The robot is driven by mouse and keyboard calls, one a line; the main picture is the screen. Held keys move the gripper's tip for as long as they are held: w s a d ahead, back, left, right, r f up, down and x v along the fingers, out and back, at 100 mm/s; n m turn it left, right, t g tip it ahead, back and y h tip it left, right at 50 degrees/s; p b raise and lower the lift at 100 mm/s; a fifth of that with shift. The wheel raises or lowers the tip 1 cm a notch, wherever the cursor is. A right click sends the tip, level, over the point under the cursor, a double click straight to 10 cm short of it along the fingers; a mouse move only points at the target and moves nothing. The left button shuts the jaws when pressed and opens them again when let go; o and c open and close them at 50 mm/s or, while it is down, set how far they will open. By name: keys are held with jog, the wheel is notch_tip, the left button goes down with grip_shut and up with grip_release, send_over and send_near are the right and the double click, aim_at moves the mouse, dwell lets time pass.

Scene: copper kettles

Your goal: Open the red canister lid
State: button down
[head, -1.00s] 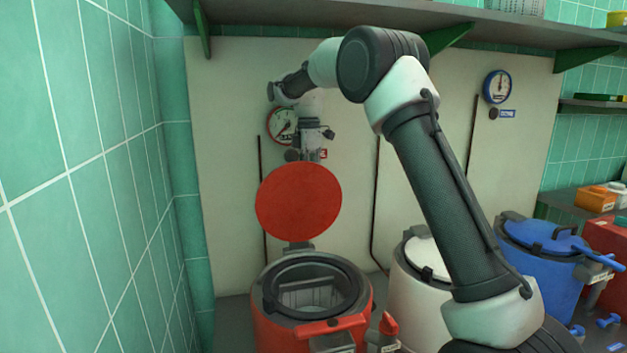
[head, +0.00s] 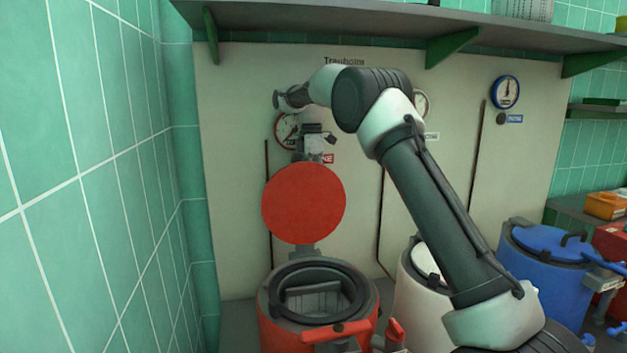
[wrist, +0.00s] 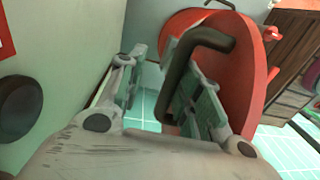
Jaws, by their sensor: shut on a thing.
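The red canister (head: 273,324) stands with its mouth uncovered, showing a dark ring rim and a pale inside. Its round red lid (head: 304,204) stands about upright behind the mouth, joined by a hinge at its lower edge. The lid also shows in the wrist view (wrist: 240,90), with its dark bent handle (wrist: 212,38). My gripper (head: 313,145) is behind the lid in the head view, its fingertips hidden there. In the wrist view my gripper (wrist: 158,85) has its fingers by the handle and is shut on it.
A white canister (head: 418,300) and a blue-lidded canister (head: 545,275) stand to the right. A green tiled wall (head: 95,180) is close on the left. A pale panel with gauges (head: 507,91) stands behind, and a shelf (head: 380,33) overhangs above.

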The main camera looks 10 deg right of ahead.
jog(key=c, duration=1.5)
grip_release()
jog(key=shift+w+f, duration=0.3)
jog(key=shift+w, duration=0.2)
jog(key=shift+o, duration=0.2)
jog(key=shift+r, duration=0.1)
notch_tip(320, 180, up, 12)
jog(key=shift+w, duration=0.35)
jog(key=shift+s, duration=0.1)
